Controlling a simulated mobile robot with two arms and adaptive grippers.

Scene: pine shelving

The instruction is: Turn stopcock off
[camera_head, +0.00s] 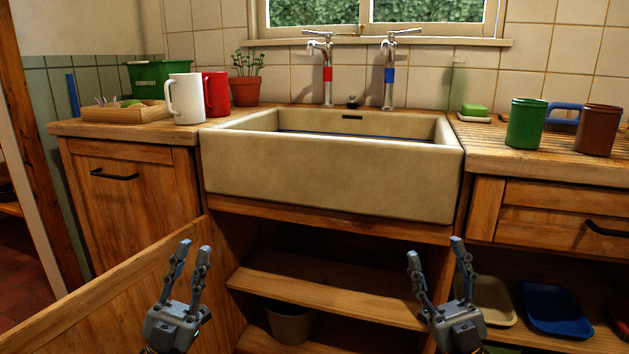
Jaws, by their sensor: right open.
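I cannot make out a stopcock in this view. Two metal taps stand behind the pale sink (330,175), one with a red band (327,75) and one with a blue band (389,75). The cupboard under the sink is open, with a wooden shelf (320,292) inside; its upper depth is dark. My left gripper (195,246) is open and empty in front of the cupboard's left side, by the open wooden door (110,305). My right gripper (435,247) is open and empty in front of the cupboard's right side.
A bucket (289,324) stands low in the cupboard. Trays (553,308) lie on the shelf at right. A white mug (186,100), red mug (216,93) and plant pot (246,91) stand left of the sink; green (525,123) and brown (598,130) mugs stand right.

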